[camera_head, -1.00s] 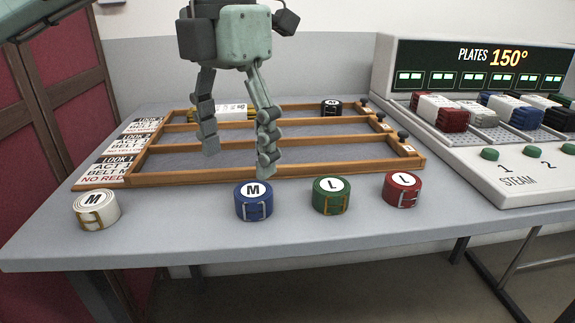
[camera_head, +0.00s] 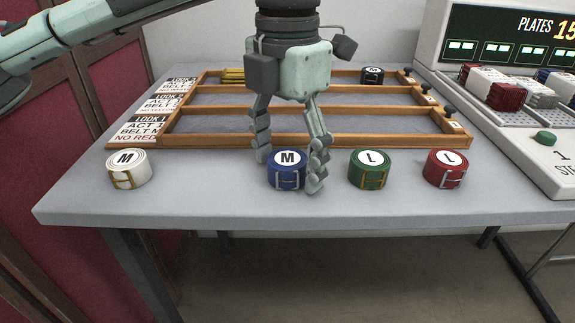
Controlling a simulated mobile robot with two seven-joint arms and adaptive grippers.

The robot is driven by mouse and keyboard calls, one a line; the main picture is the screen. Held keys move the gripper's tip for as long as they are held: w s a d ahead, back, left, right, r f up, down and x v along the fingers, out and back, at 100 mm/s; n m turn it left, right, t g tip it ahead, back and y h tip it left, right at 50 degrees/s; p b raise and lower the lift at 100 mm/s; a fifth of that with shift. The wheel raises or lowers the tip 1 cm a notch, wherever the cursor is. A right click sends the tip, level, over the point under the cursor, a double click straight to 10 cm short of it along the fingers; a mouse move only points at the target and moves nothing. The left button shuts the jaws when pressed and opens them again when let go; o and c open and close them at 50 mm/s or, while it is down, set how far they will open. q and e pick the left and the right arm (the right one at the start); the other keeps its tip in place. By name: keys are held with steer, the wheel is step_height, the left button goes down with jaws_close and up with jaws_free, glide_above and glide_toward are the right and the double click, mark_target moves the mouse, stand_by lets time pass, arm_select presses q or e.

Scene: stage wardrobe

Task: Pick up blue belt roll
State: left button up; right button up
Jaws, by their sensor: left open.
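The blue belt roll (camera_head: 285,172) stands on the grey table's front part, with a white M label on top and a silver buckle at the front. My left gripper (camera_head: 289,176) is open above and around it. One finger is behind its left side and the other is at its right side, partly in front of its right edge. I cannot tell whether the fingers touch the roll. My right gripper is not in view.
A white M roll (camera_head: 128,171) stands to the left. A green L roll (camera_head: 369,170) is close on the right, then a red L roll (camera_head: 444,169). A wooden divided rack (camera_head: 320,141) lies behind. A steam console (camera_head: 525,150) stands at the right.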

arm_select(q)
steer(key=shift+r, duration=0.1)
steer(key=c, duration=1.3)
